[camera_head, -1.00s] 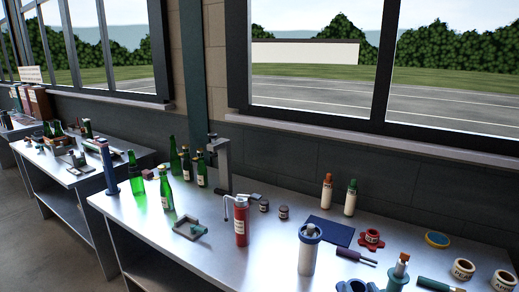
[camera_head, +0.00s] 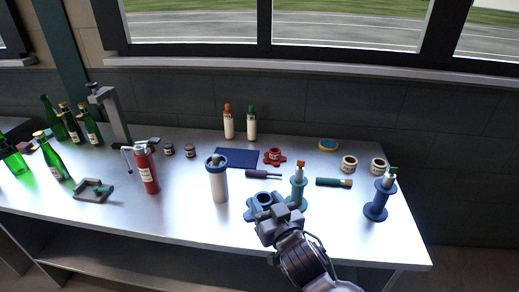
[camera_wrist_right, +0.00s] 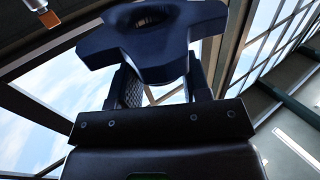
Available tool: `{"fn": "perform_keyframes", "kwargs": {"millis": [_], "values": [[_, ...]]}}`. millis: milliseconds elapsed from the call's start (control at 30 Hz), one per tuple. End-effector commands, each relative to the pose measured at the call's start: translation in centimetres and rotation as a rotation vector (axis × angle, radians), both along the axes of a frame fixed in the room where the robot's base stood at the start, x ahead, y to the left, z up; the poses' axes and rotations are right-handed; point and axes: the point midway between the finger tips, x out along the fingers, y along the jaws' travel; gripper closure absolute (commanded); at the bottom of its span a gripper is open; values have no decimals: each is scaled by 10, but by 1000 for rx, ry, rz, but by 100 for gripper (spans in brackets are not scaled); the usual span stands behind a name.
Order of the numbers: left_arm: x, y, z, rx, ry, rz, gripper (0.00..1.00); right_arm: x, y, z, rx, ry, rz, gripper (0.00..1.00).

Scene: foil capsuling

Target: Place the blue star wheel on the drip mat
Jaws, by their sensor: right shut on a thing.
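My right gripper (camera_head: 264,212) is shut on the blue star wheel (camera_head: 256,201) near the table's front edge. In the right wrist view the dark blue star wheel (camera_wrist_right: 140,38) shows large, with its lobes and central hole, held between the fingers (camera_wrist_right: 160,82). The flat dark blue drip mat (camera_head: 237,158) lies bare on the table, farther back and a little left of the gripper. My left gripper is not in view.
A teal stand (camera_head: 298,188) is just right. Two capped bottles (camera_head: 240,122) stand behind the mat.

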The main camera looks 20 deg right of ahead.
Motion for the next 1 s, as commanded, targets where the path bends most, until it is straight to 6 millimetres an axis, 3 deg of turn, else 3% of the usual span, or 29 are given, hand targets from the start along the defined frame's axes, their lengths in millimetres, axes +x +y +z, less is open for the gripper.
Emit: {"fn": "perform_keyframes", "kwargs": {"millis": [167,367,800,1000], "values": [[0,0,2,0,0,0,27,11,-2,21,-5,-7,18,83],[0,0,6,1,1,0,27,37,-24,57,-10,-7,44,83],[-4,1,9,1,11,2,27,101,-117,142,-8,-4,-8,83],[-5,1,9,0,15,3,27,117,-162,161,-5,1,-79,83]]}}
